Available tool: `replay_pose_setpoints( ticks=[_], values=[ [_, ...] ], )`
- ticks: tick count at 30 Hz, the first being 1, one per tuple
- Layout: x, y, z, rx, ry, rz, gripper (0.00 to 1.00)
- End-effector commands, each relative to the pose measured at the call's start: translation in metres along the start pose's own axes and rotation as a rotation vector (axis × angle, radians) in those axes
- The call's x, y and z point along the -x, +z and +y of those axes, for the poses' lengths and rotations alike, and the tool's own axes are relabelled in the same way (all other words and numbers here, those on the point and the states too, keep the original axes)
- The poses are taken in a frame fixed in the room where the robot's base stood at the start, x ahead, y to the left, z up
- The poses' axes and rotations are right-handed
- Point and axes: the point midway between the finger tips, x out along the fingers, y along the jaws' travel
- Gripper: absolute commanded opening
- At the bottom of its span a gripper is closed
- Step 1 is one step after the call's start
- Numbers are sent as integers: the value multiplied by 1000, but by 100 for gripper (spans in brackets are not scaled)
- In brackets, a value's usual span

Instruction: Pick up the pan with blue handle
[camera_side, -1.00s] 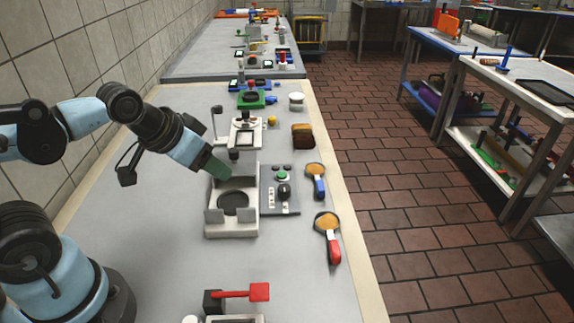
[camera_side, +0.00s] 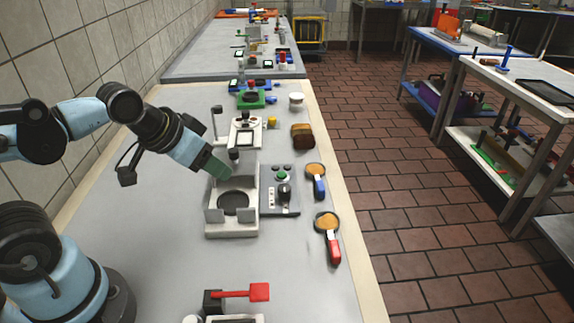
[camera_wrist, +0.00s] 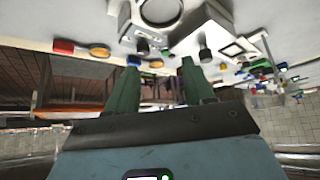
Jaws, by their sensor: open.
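The pan with the blue handle (camera_side: 318,185) lies on the counter near its right edge. It is a small dark pan with an orange-brown filling, and its handle points toward the front. A second pan with a red handle (camera_side: 329,232) lies in front of it. My gripper (camera_side: 219,170) has green fingers and is above the white machine, left of the pans and apart from both. In the wrist view my gripper's two green fingers (camera_wrist: 160,85) stand apart with nothing between them. Both pans also appear small in the upper left there, the blue-handled one (camera_wrist: 97,50) farther right.
The white machine with a round plate (camera_side: 233,228) and a grey control panel (camera_side: 281,211) stand between my gripper and the pans. Brown bread (camera_side: 303,136) sits behind the pans.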

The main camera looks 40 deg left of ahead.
Motion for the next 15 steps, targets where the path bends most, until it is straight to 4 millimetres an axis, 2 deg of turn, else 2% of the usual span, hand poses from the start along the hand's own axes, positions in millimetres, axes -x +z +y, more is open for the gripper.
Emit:
replay_pose_setpoints(
  ticks=[10, 15],
  values=[
    [1, -3, 1, 8, 1, -6, 49],
    [4, -29, 6, 71, 8, -55, 49]
  ],
)
